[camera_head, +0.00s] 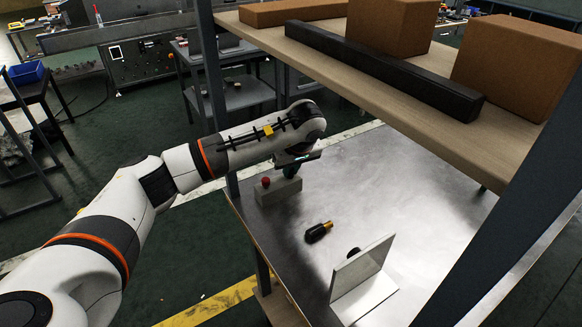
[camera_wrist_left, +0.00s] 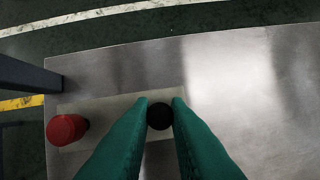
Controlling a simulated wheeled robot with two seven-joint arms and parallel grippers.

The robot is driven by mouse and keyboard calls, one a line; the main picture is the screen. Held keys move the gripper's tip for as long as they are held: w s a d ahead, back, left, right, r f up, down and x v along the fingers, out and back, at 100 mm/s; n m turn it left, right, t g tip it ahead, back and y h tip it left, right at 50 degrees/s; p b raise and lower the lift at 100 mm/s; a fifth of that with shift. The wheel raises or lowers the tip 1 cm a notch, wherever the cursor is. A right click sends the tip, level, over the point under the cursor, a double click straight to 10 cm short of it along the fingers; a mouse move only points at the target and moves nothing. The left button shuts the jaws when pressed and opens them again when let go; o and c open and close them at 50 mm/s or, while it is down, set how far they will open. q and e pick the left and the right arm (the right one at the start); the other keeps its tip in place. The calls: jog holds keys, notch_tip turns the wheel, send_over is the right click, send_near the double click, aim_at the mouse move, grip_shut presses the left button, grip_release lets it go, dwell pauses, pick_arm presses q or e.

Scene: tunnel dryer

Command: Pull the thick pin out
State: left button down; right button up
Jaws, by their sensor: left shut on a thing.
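A pale grey block (camera_head: 280,192) stands on the metal table near its left edge. It also shows in the left wrist view (camera_wrist_left: 110,118), with a red knob (camera_wrist_left: 67,129) at its left end and a round black-topped pin (camera_wrist_left: 159,116) towards its right end. The red knob shows in the head view too (camera_head: 266,182). My left gripper (camera_wrist_left: 160,100), with green fingers, points down at the block and is shut on the black-topped pin. The pin's lower part is hidden, so I cannot tell how deep it sits. My right gripper is out of view.
A black and orange cylinder (camera_head: 319,231) lies on the metal table (camera_head: 400,190). An upright pale plate on a foot (camera_head: 362,268) stands nearer. A wooden shelf (camera_head: 300,55) with brown boxes and a black bar overhangs the back. Dark posts (camera_head: 212,90) frame the table.

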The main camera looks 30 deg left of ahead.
aim_at(291, 170)
pick_arm(q)
jog(key=shift+r+p, duration=0.4)
jog(key=shift+r, duration=0.15)
dwell(0.5)
jog(key=shift+r, duration=0.2)
dwell(0.4)
jog(key=shift+r+p, duration=1)
jog(key=shift+r, duration=0.4)
jog(key=shift+r+p, duration=1)
jog(key=shift+r, duration=0.55)
jog(key=shift+f, duration=0.1)
